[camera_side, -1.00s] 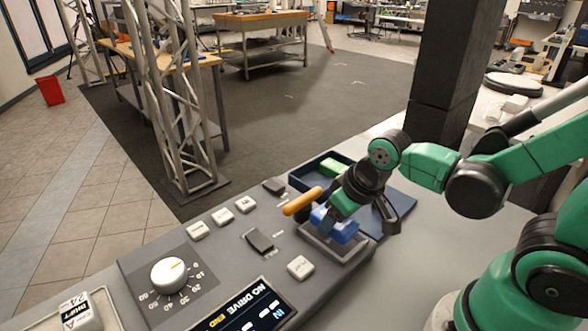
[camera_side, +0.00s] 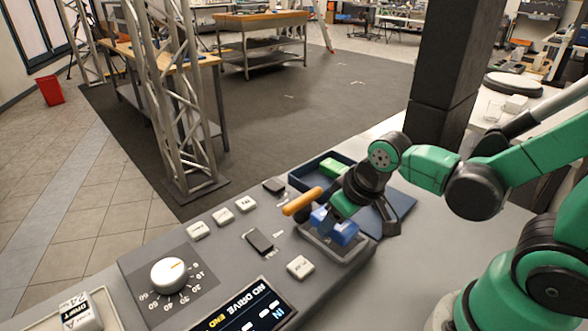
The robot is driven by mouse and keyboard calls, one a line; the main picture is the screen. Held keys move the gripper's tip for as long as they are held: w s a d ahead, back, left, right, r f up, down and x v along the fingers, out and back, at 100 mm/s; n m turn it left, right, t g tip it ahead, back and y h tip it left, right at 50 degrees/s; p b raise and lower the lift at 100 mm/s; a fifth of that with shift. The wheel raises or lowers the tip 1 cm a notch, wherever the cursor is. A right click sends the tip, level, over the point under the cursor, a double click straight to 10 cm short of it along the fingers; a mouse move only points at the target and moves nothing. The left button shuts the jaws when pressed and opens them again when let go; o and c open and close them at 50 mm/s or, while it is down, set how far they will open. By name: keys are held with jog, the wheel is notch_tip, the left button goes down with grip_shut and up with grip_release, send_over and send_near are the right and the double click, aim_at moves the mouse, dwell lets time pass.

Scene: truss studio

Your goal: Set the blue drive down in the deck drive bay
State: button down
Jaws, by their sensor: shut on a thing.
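The blue drive (camera_side: 343,231) is at the deck drive bay (camera_side: 322,243), a grey-rimmed recess at the right end of the control deck. My gripper (camera_side: 335,212) comes down from the upper right and is shut on the blue drive. The drive sits within the bay's outline, low and close to the rim. I cannot tell whether its underside touches the bay floor. My gripper hides part of the drive's top and its far side.
An orange handle (camera_side: 302,201) stands just left of the drive. Behind it, a dark blue tray (camera_side: 307,173) holds a green block (camera_side: 334,167). The deck (camera_side: 220,257) has several buttons, a white dial (camera_side: 168,274) and a display (camera_side: 252,311) reading "NO DRIVE".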

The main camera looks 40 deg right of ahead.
jog(key=shift+f, duration=0.6)
jog(key=shift+c, duration=2.4)
grip_release()
jog(key=v, duration=1.1)
jog(key=shift+w, duration=0.2)
jog(key=shift+w+d+f+t, duration=0.1)
jog(key=shift+w+f+t, duration=0.1)
jog(key=shift+w+t, duration=0.4)
jog(key=shift+w+d+f+t, duration=0.1)
jog(key=shift+w+f+t, duration=0.15)
jog(key=shift+w, duration=0.6)
jog(key=shift+w+d+f+t, duration=0.1)
jog(key=shift+w+t, duration=0.35)
jog(key=shift+w, duration=0.25)
